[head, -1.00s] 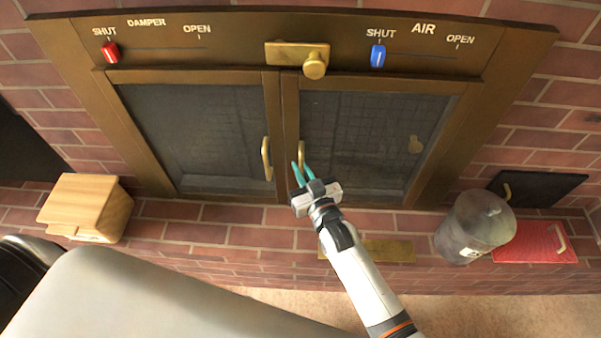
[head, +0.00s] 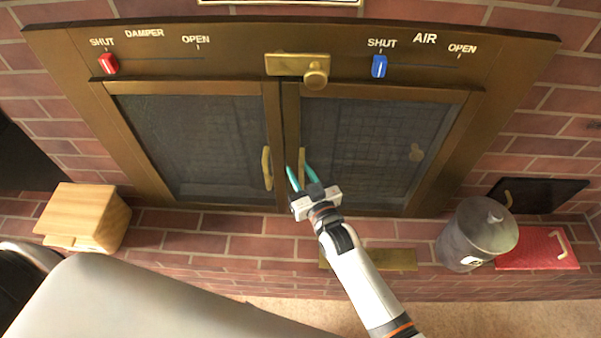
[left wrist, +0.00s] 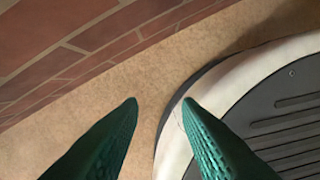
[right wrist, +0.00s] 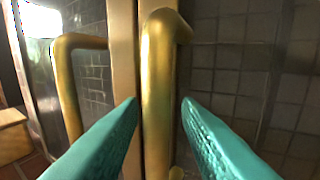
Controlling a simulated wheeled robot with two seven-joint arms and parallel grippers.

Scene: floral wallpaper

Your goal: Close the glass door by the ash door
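The brown stove front holds two dark glass doors, the left (head: 200,140) and the right (head: 375,145). Each has an upright brass handle near the middle seam, left (head: 267,168) and right (right wrist: 160,90). I cannot tell for sure how far either door stands ajar. My right gripper (head: 301,170) is open, its teal fingers on either side of the right door's handle, with small gaps in the right wrist view. A brass panel (head: 400,259), perhaps the ash door, lies below the right door, partly behind my arm. My left gripper (left wrist: 160,102) is open and empty above the floor.
A brass turn latch (head: 316,72) sits above the seam, between a red damper knob (head: 108,64) and a blue air knob (head: 379,66). A wooden box (head: 85,215) stands left. A grey lidded canister (head: 475,235), red panel (head: 540,248) and black panel (head: 540,190) are at right.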

